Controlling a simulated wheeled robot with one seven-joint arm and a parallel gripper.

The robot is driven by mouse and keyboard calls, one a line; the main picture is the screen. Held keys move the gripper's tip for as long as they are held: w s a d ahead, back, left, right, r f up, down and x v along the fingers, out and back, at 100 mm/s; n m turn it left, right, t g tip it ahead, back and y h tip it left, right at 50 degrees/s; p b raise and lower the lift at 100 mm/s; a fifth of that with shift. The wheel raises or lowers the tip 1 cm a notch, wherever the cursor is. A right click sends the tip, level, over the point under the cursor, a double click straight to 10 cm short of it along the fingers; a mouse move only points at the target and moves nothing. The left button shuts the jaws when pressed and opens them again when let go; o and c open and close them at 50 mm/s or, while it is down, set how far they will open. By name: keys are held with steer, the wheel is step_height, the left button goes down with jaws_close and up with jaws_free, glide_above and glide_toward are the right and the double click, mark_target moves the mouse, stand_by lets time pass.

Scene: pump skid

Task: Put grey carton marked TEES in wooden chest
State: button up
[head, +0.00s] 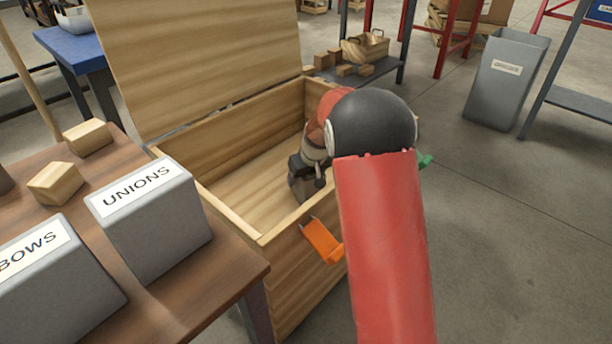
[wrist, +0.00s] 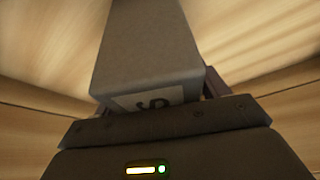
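The wooden chest (head: 290,282) stands open in the middle of the head view, its lid (head: 195,60) raised at the back. My gripper (head: 303,186) is down inside the chest opening near the front right wall, partly hidden by my red arm. In the wrist view a grey carton (wrist: 150,45) sits between the fingers of my gripper (wrist: 155,103), which look closed on its sides. Only an S shows of its label. Pale wood surrounds it in that view. Whether the carton touches the chest floor cannot be told.
A brown table (head: 190,305) at left holds a grey UNIONS carton (head: 155,235), another grey carton ending in BOWS (head: 60,290) and wooden blocks (head: 55,183). An orange latch (head: 322,240) sticks out from the chest's front. A grey bin (head: 505,85) stands at back right; floor at right is clear.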

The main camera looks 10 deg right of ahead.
steer(key=shift+o, duration=0.5)
steer(key=shift+r, duration=0.1)
steer(key=shift+r, duration=0.25)
steer(key=p+v, duration=0.2)
steer(key=v, duration=0.9)
steer(key=shift+s+d+r, duration=0.1)
steer(key=shift+s, duration=0.1)
steer(key=s+r, duration=0.7)
steer(key=s, duration=0.2)
steer(key=s+r+m+t+h, duration=0.1)
steer(key=s+m, duration=0.1)
steer(key=s, duration=2.2)
steer(key=shift+s+a+r+m, duration=0.2)
steer(key=shift+s+a+m, duration=0.1)
steer(key=shift+s+a, duration=0.15)
steer(key=shift+r, duration=0.1)
